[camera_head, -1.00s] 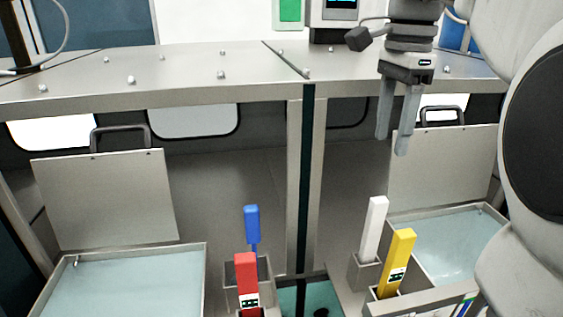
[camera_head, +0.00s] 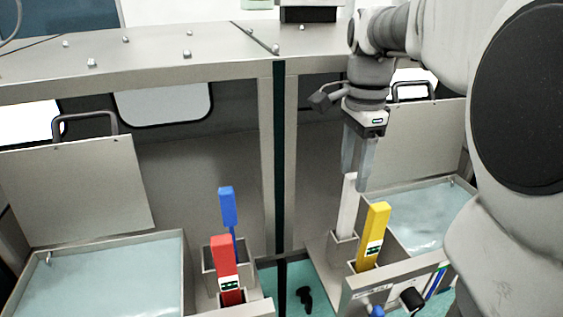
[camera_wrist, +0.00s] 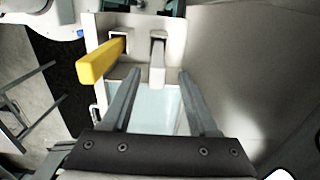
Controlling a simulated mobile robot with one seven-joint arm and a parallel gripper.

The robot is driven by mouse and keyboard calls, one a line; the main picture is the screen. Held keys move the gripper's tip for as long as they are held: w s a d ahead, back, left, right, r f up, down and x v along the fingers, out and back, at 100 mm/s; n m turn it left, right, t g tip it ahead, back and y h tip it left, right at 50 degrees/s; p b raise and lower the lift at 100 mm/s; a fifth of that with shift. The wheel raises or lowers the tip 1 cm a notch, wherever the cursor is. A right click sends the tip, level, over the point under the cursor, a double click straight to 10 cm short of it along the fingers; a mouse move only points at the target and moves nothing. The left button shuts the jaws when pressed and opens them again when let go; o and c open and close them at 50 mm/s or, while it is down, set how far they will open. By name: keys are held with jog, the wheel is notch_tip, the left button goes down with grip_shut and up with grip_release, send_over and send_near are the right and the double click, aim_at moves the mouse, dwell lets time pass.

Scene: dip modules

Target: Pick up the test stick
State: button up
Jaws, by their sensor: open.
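Several sticks stand upright in holders. A white stick (camera_head: 347,210) and a yellow stick (camera_head: 372,238) are on the right; a red stick (camera_head: 226,265) and a blue stick (camera_head: 227,206) are on the left. I cannot tell from the frames which one the task means. My gripper (camera_head: 356,180) is open and empty, pointing down at the top of the white stick. In the wrist view the white stick (camera_wrist: 157,66) lies between the lines of my fingers (camera_wrist: 159,76), around their tips. The yellow stick (camera_wrist: 100,60) lies left of my fingers there. I cannot tell whether a finger touches the white stick.
A liquid-filled basin (camera_head: 185,275) with an open lid (camera_head: 75,190) is at left. Another basin (camera_head: 405,246) with a raised lid (camera_head: 437,140) is behind the right-hand sticks. A metal shelf (camera_head: 150,50) runs behind, above a central post (camera_head: 265,160).

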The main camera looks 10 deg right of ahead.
aim_at(352, 191)
jog(key=f, duration=0.5)
jog(key=shift+s, duration=0.2)
grip_shut()
